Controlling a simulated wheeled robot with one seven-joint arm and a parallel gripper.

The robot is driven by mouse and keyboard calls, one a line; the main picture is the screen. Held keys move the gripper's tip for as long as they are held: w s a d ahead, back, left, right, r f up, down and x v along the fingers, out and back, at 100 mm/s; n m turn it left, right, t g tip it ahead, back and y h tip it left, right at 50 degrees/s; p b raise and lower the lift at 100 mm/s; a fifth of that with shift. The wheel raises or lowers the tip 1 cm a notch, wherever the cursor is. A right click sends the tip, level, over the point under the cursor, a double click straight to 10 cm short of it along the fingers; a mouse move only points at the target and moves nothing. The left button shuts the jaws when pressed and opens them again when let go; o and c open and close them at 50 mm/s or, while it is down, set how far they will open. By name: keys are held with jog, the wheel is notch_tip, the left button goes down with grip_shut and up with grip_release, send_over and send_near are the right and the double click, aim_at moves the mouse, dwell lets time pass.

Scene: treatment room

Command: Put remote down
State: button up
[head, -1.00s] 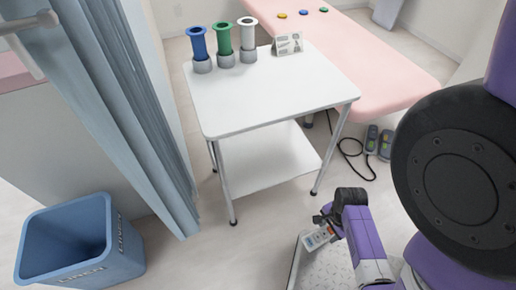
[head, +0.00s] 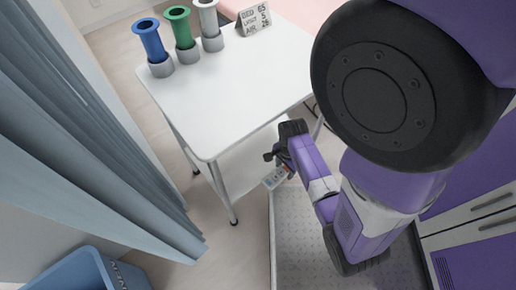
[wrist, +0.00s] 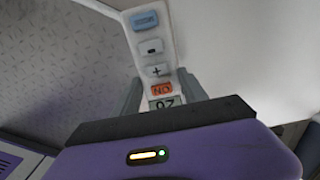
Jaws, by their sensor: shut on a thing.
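My gripper (head: 282,160) is shut on the remote (head: 275,178), a small light-grey handset. In the wrist view the remote (wrist: 155,55) sticks out between the two grey fingers (wrist: 160,95), showing blue, white and orange buttons and part of a small display. Its lower end is hidden by my gripper. In the head view the remote is in front of the white table's (head: 235,90) near right part, apart from the tabletop.
Blue, green and white cylinders (head: 182,30) in grey holders and a small printed sign (head: 254,19) stand at the table's far edge. The near tabletop is clear. A blue-grey curtain (head: 80,130) hangs left, above a blue bin (head: 85,272). Part of a pink couch (head: 285,8) shows behind.

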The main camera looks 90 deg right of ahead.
jog(key=b, duration=0.4)
send_over(263, 151)
jog(key=a, duration=0.2)
notch_tip(263, 151, down, 4)
jog(key=shift+r+b, duration=0.2)
jog(key=shift+b, duration=0.65)
jog(key=o, duration=1.5)
jog(key=shift+f, duration=0.1)
notch_tip(263, 151, up, 8)
jog(key=p, duration=0.3)
jog(key=shift+p, duration=0.4)
jog(key=shift+f, duration=0.1)
